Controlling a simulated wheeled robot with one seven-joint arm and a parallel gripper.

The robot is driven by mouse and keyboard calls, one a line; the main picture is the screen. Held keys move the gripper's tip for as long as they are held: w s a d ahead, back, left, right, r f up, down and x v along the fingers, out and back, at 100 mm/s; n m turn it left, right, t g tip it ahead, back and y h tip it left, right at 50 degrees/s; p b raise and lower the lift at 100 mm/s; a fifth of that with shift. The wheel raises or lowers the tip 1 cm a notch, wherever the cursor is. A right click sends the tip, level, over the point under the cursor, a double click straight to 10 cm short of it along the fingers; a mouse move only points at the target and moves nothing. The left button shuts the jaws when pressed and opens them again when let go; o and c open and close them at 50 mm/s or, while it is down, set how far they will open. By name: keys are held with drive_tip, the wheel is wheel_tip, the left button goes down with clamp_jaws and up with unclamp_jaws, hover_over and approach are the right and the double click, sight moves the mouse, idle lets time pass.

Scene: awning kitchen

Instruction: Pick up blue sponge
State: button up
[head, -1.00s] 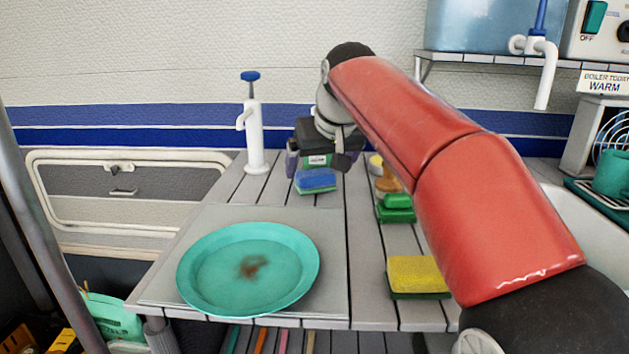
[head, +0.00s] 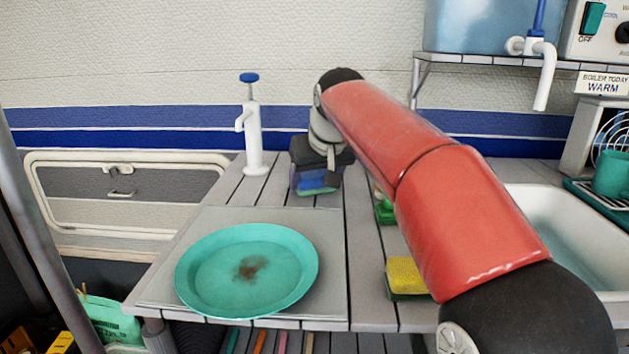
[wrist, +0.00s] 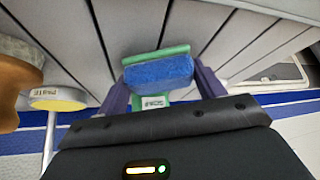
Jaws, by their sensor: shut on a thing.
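The blue sponge (head: 312,180) is at the back of the slatted counter, partly hidden by my gripper in the head view. It has a blue top and a green layer under it. In the wrist view the blue sponge (wrist: 158,72) sits between the two purple fingers, with its green layer on the side toward the slats. My gripper (wrist: 160,82) is shut on it; it also shows in the head view (head: 317,186). I cannot tell whether the sponge touches the counter.
A teal plate (head: 210,297) with a brown stain lies on a grey mat, front left. A white pump tap (head: 253,140) stands left of my gripper. A yellow-green sponge (head: 405,275) and a green item (head: 384,212) are right, partly behind my arm. A sink (head: 545,220) is far right.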

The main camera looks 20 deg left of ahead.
drive_tip(key=shift+s+d+r, duration=0.25)
drive_tip(key=shift+s+r, duration=0.05)
drive_tip(key=shift+r, duration=0.1)
drive_tip(key=s+d+r+b, duration=0.1)
drive_tip(key=s+d+r, duration=0.6)
drive_tip(key=s, duration=0.3)
drive_tip(key=shift+s+d, duration=0.4)
drive_tip(key=shift+r, duration=0.1)
